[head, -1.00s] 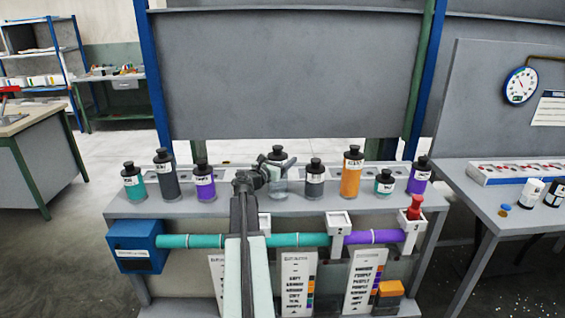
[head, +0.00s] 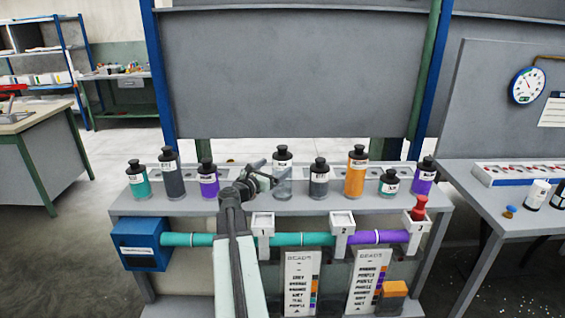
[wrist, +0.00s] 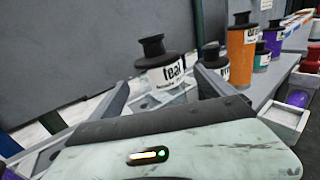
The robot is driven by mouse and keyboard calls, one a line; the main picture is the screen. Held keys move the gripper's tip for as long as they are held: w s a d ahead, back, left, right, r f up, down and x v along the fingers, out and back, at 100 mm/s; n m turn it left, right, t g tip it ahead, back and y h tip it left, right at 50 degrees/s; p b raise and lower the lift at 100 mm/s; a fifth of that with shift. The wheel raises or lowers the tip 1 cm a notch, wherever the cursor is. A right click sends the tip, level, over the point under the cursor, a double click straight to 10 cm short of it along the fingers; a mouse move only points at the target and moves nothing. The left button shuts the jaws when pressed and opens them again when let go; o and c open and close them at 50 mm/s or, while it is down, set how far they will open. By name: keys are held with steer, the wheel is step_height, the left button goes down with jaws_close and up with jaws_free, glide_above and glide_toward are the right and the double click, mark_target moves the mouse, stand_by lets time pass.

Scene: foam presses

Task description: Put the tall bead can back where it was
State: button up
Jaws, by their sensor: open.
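A clear can with a black cap and a label reading "teal" (wrist: 160,77) stands upright on the grey shelf. In the head view this can (head: 283,157) is in the back row, partly hidden by my gripper (head: 271,172). My gripper is open and empty; in the wrist view its fingers (wrist: 162,84) spread to either side of the can's lower part. I cannot tell whether they touch it.
Shorter cans flank it: teal (head: 137,182), purple (head: 208,183), dark grey (head: 319,182) and teal (head: 389,184). In front runs a teal and purple tube with white hoppers (head: 263,222) and a blue box (head: 140,245). A red-capped piece (head: 419,207) sits on the right hopper.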

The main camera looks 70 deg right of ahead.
steer(key=shift+v, duration=1.55)
